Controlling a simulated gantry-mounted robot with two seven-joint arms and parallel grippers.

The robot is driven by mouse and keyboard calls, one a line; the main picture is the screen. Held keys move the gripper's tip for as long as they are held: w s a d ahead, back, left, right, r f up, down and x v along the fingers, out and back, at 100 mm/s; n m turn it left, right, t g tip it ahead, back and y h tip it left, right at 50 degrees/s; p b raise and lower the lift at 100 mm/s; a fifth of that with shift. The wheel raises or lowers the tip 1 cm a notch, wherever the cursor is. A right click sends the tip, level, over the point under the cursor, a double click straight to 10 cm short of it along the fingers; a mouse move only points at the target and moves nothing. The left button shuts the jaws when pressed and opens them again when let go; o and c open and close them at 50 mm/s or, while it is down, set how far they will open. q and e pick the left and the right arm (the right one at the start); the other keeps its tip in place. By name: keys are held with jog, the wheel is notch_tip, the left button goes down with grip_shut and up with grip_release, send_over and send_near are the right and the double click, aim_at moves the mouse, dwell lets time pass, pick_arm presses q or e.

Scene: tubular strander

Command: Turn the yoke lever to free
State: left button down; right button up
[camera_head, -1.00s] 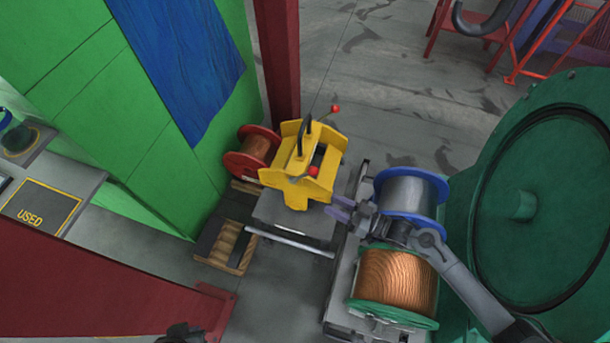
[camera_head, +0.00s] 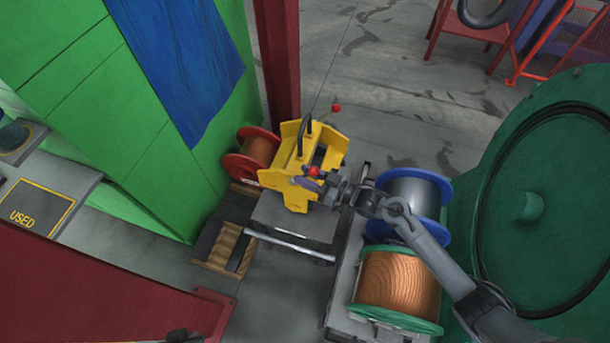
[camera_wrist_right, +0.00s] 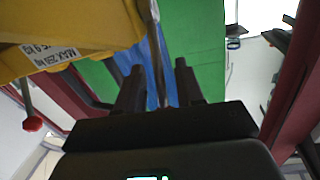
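The yellow yoke (camera_head: 297,160) stands on a grey cart at the centre of the head view. It has a black handle and two red-knobbed levers; one knob (camera_head: 336,107) is at the far side, the other (camera_head: 313,171) at the near side. My right gripper (camera_head: 308,183) is at the near knob; contact cannot be told. In the right wrist view its fingers (camera_wrist_right: 159,88) are apart, with a grey rod (camera_wrist_right: 155,50) showing between them. The yoke's yellow body (camera_wrist_right: 70,35) is at upper left there, with a red knob (camera_wrist_right: 32,123) below. A dark part, perhaps of my left arm, shows at the bottom edge.
A red-flanged copper spool (camera_head: 252,155) is left of the yoke. A blue-flanged spool (camera_head: 410,200) and a green-flanged copper spool (camera_head: 397,285) stand right, under my right arm. A large green drum (camera_head: 545,205) is far right. A red post (camera_head: 278,60) rises behind.

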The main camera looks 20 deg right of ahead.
jog(key=shift+w+a, duration=0.25)
jog(key=shift+w, duration=0.05)
grip_shut()
jog(key=shift+r, duration=0.1)
